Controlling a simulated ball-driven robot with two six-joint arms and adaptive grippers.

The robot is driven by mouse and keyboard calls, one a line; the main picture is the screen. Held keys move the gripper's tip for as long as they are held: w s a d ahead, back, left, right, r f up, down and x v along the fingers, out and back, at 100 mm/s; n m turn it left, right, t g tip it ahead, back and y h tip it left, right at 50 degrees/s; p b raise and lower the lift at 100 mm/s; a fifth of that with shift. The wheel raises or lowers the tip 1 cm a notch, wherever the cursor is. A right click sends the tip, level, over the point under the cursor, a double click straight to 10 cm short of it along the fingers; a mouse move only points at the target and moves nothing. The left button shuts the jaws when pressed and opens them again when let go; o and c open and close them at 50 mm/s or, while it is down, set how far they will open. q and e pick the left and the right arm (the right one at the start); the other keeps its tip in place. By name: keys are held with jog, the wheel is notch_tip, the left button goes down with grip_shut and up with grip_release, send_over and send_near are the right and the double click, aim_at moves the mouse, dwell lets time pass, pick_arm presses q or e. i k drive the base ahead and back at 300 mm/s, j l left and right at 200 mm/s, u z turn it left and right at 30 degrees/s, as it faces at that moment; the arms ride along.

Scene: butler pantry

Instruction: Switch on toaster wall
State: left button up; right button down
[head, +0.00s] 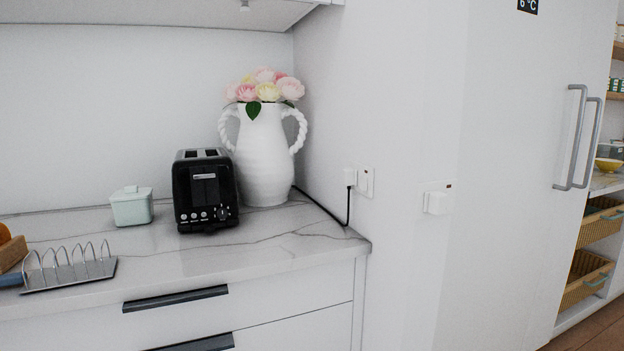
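A black toaster (205,190) stands upright on the marble counter, in front of a white vase. A second white wall fitting (437,200) sits further right on the wall panel. Neither of my grippers shows in the head view.
The white vase (264,155) holds pink and yellow flowers. A mint lidded dish (132,206) and a metal toast rack (68,268) stand on the counter (290,240) to the left. The counter's front right corner is clear. A tall fridge with grey handles (572,137) is at right.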

aim_at(364, 178)
jog(key=i+j, duration=0.15)
jog(key=j, duration=0.2)
jog(key=i+j+z, duration=0.1)
jog(key=j, duration=0.2)
jog(key=i+j, duration=0.2)
jog(key=j, duration=0.15)
jog(key=i+j, duration=0.1)
jog(key=j, duration=0.25)
jog(key=i+j+z, duration=0.1)
jog(key=j, duration=0.25)
